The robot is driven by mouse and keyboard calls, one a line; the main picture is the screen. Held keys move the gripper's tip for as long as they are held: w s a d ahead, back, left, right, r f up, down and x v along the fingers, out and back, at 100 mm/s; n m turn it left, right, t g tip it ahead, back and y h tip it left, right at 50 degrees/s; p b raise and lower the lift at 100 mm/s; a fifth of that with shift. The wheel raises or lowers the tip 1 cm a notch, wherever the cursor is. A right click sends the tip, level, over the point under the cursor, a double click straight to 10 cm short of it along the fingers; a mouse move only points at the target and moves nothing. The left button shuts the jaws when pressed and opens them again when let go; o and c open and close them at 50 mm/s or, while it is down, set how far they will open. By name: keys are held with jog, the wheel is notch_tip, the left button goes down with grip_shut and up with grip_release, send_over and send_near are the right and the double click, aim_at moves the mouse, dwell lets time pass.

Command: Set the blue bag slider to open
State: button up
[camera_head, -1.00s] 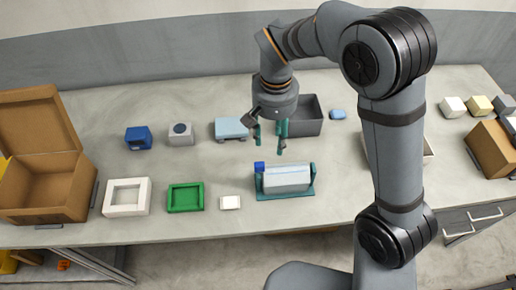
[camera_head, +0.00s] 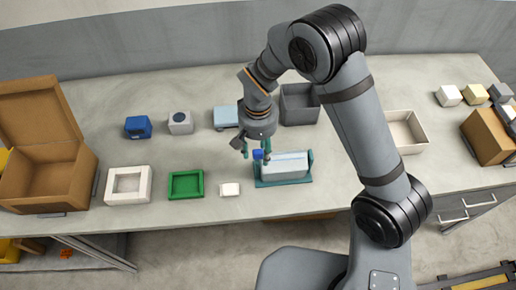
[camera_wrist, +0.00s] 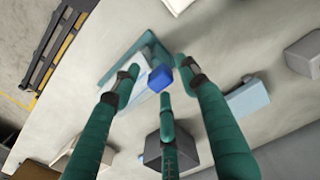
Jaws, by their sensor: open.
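The blue bag slider (camera_head: 258,154) is a small blue block at the left end of a pale, clear bag (camera_head: 284,166) held in a teal frame (camera_head: 286,182). In the wrist view the slider (camera_wrist: 160,78) lies between my green fingers, at the end of the frame (camera_wrist: 122,66). My gripper (camera_head: 254,152) is open and points down over the slider. Its fingers are around or just above the block; I cannot tell whether they touch it. The fingers partly hide the slider in the head view.
A white pad (camera_head: 230,189), a green tray (camera_head: 186,185) and a white frame (camera_head: 128,186) stand to the left. A light-blue box (camera_head: 225,117) and a grey bin (camera_head: 300,104) stand behind. A cardboard box (camera_head: 45,180) is at far left. Bare table lies in front.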

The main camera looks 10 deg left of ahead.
jog(key=c, duration=0.3)
jog(key=c, duration=0.8)
grip_shut()
